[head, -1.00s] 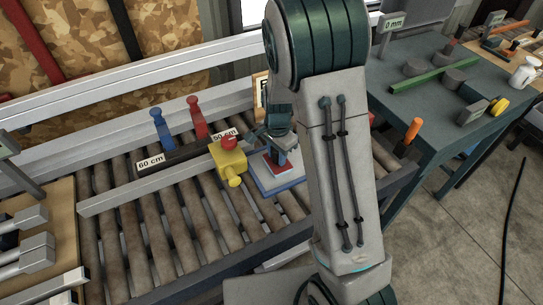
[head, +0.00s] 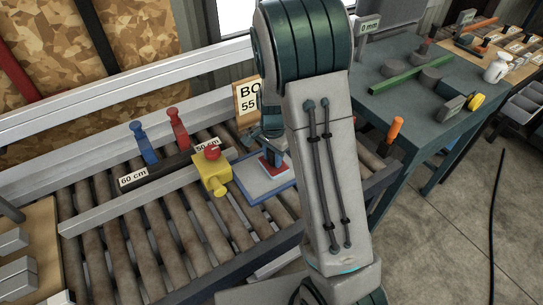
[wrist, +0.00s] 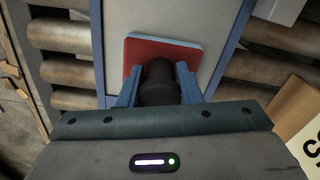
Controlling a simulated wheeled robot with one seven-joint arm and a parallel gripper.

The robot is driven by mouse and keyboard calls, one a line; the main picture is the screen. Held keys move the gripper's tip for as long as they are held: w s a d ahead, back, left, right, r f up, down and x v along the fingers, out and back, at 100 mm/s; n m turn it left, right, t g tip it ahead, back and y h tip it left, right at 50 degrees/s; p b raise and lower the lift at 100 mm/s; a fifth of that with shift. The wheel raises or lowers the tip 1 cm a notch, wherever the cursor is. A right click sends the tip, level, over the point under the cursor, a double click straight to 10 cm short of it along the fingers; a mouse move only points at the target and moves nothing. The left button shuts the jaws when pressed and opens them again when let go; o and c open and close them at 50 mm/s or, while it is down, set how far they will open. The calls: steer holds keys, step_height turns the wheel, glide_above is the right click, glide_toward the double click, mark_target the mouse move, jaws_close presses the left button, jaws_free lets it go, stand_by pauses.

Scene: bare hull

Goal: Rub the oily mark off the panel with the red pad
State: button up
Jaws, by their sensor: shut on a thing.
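My gripper (wrist: 158,84) is shut on the dark round handle (wrist: 158,88) of the red pad. The red pad (wrist: 140,55) has a thin light-blue layer along one edge and lies over the pale panel (wrist: 165,12) in the wrist view. In the head view the panel (head: 253,186) is a pale plate with a blue rim on the roller bed. The red pad (head: 271,167) is over its right part, under my gripper (head: 272,152). Whether the pad presses on the panel is hard to tell. No oily mark shows; my arm and the pad hide part of the panel.
A yellow block with a red knob (head: 211,172) stands close left of the panel. A blue lever (head: 143,143) and red lever (head: 179,130) stand behind it. A sign board (head: 247,103) stands behind the panel. A workbench (head: 410,95) is at right.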

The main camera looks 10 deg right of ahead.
steer(key=shift+r+p, duration=3.4)
steer(key=shift+r, duration=1.2)
steer(key=shift+f, duration=0.2)
